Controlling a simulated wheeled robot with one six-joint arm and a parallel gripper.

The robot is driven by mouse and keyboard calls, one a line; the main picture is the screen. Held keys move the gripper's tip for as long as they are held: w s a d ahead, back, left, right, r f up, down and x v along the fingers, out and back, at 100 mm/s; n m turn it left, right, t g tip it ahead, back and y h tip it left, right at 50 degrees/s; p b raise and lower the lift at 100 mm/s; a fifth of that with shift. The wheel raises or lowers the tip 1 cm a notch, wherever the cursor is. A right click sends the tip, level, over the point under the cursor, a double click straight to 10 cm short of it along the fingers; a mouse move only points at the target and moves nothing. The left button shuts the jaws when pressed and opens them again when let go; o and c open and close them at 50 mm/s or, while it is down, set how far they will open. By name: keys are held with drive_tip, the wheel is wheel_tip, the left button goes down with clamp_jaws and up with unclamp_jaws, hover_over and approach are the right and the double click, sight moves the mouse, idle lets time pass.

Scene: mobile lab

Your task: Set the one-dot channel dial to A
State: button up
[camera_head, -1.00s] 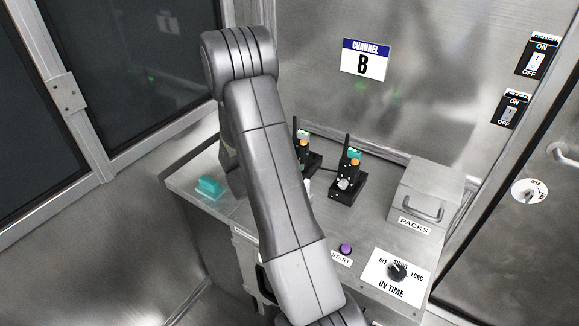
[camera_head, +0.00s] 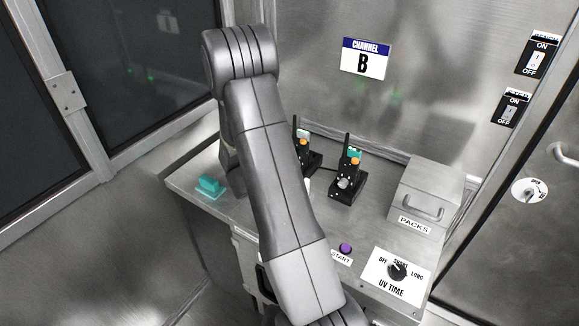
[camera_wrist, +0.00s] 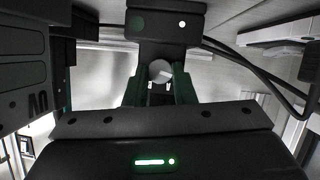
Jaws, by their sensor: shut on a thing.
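In the wrist view a black handset (camera_wrist: 165,50) with one white dot fills the top middle. Its round grey channel dial (camera_wrist: 160,70) sits between the fingers of my gripper (camera_wrist: 160,88), which is shut on it. The dial's letters and pointer cannot be read. In the head view two black handsets with orange knobs stand on the bench: one (camera_head: 347,180) in clear view, the other (camera_head: 312,160) partly behind my arm. Dots are too small to tell there. My gripper is hidden behind my arm in that view.
A wall sign (camera_head: 364,60) reads CHANNEL B. On the steel bench are a teal block (camera_head: 210,187), a PACKS box (camera_head: 425,190), a purple START button (camera_head: 345,249) and a UV TIME dial (camera_head: 397,270). Two ON/OFF switches are on the right wall.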

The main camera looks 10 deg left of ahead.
drive_tip(key=shift+f+m+b, duration=0.1)
drive_tip(key=shift+m+b, duration=0.2)
drive_tip(key=shift+b, duration=0.2)
drive_tip(key=m+y+b, duration=0.1)
drive_tip(key=b, duration=0.1)
drive_tip(key=m+b, duration=0.1)
drive_tip(key=b, duration=0.1)
drive_tip(key=shift+s+d+f+t+y, duration=0.1)
drive_tip(key=shift+d+f+t+y, duration=0.1)
drive_tip(key=shift+t+y, duration=0.15)
drive_tip(key=shift+r+m+y+b, duration=0.25)
drive_tip(key=shift+m+y+b, duration=0.35)
drive_tip(key=shift+b, duration=0.6)
drive_tip(key=o, duration=1)
drive_tip(key=shift+s+r, duration=0.1)
drive_tip(key=v, duration=1.3)
drive_tip(key=shift+s+p, duration=0.35)
